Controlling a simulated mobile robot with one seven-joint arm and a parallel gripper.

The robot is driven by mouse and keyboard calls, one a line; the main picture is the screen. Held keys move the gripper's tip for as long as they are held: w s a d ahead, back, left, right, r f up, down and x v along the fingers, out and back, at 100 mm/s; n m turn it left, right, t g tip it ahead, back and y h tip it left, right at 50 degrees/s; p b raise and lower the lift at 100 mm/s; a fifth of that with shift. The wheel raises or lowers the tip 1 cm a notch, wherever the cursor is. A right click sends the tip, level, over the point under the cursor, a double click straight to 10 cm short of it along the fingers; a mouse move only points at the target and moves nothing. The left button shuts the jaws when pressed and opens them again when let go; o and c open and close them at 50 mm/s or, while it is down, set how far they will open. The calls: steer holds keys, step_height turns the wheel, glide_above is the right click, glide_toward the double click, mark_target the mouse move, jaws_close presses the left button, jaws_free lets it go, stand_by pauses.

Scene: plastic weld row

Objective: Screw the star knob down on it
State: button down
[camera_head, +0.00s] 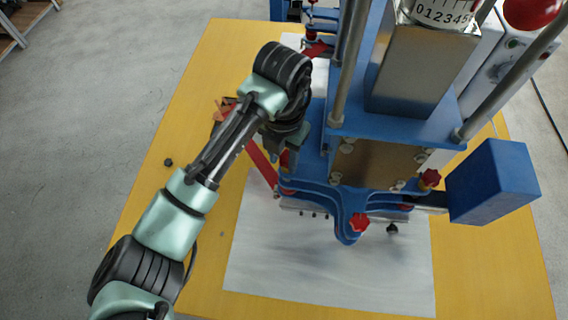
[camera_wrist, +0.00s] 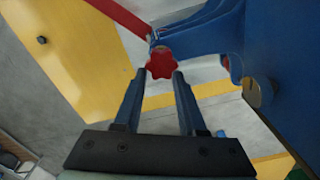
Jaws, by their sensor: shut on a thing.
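A red star knob (camera_wrist: 162,64) sits between my fingertips in the wrist view, at the end of a blue bracket arm (camera_wrist: 203,40). My gripper (camera_wrist: 160,76) is shut on this knob, with one finger on each side of it. In the head view my gripper (camera_head: 292,150) is at the left side of the blue welding machine (camera_head: 395,122), and a bit of red (camera_head: 284,159) shows beside it. The knob's thread and what lies under it are hidden, so I cannot tell how far down it sits.
Other red star knobs are at the machine's front (camera_head: 359,222) and right (camera_head: 430,178). A red bar (camera_head: 262,165) slants close to my gripper. A blue box (camera_head: 493,182) juts out right. The white sheet (camera_head: 320,270) in front on the yellow table (camera_head: 140,215) is mostly clear.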

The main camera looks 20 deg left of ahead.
steer(key=shift+w+a+f+m+b, duration=0.2)
steer(key=shift+m+b, duration=0.5)
steer(key=shift+b, duration=1.75)
steer(key=b, duration=0.5)
steer(key=shift+r+m, duration=0.1)
steer(key=shift+m, duration=0.3)
steer(key=shift+r+b, duration=0.15)
steer(key=shift+b, duration=0.55)
steer(key=c, duration=0.5)
jaws_free()
steer(key=shift+s, duration=0.1)
